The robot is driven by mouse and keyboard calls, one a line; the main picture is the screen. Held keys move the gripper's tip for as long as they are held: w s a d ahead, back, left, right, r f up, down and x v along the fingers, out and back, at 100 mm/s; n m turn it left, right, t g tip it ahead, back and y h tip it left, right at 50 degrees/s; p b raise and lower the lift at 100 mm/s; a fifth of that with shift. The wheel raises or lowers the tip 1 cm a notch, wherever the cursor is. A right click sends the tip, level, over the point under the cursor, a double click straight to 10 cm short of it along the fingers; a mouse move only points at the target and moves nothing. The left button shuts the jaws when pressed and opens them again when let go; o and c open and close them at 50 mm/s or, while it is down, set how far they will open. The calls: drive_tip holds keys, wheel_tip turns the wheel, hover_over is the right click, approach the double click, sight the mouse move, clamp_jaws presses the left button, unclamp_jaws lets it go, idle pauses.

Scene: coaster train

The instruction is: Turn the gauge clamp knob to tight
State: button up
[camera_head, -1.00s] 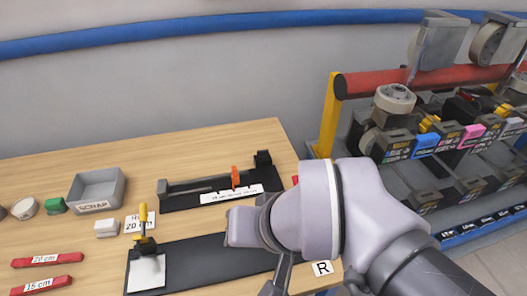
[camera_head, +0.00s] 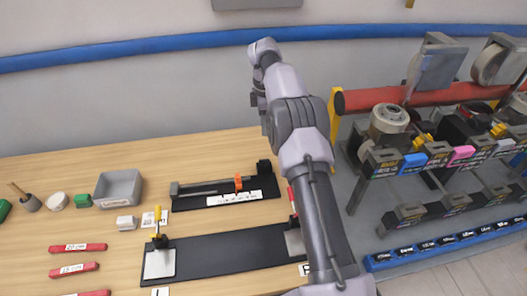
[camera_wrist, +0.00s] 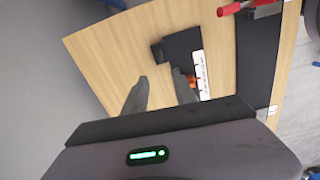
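The gauge (camera_head: 225,192) is a long black rail with a white printed strip and a black end block, lying on the wooden bench. An orange piece (camera_head: 238,182), apparently the clamp knob, stands upright on it; its setting cannot be read. In the wrist view, the black gauge (camera_wrist: 182,46) lies beyond the fingers, and the orange piece (camera_wrist: 193,80) is partly hidden by the right finger. My gripper (camera_wrist: 160,75) is open and empty, with bare wood showing between its fingers. In the head view my arm reaches up past the gauge's right end, and the fingertips cannot be made out.
A black plate (camera_head: 215,253) in front carries a yellow-handled clamp (camera_head: 158,237) and a red-handled clamp (camera_head: 292,200). A grey tray (camera_head: 118,188), a white block (camera_head: 126,223) and red bars (camera_head: 78,247) lie left. A rack of parts (camera_head: 440,170) stands right of the bench.

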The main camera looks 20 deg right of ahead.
sight(264, 160)
wheel_tip(264, 160, down, 16)
drive_tip(key=b, duration=0.4)
drive_tip(key=shift+f+b, duration=0.15)
drive_tip(key=shift+b, duration=0.25)
clamp_jaws()
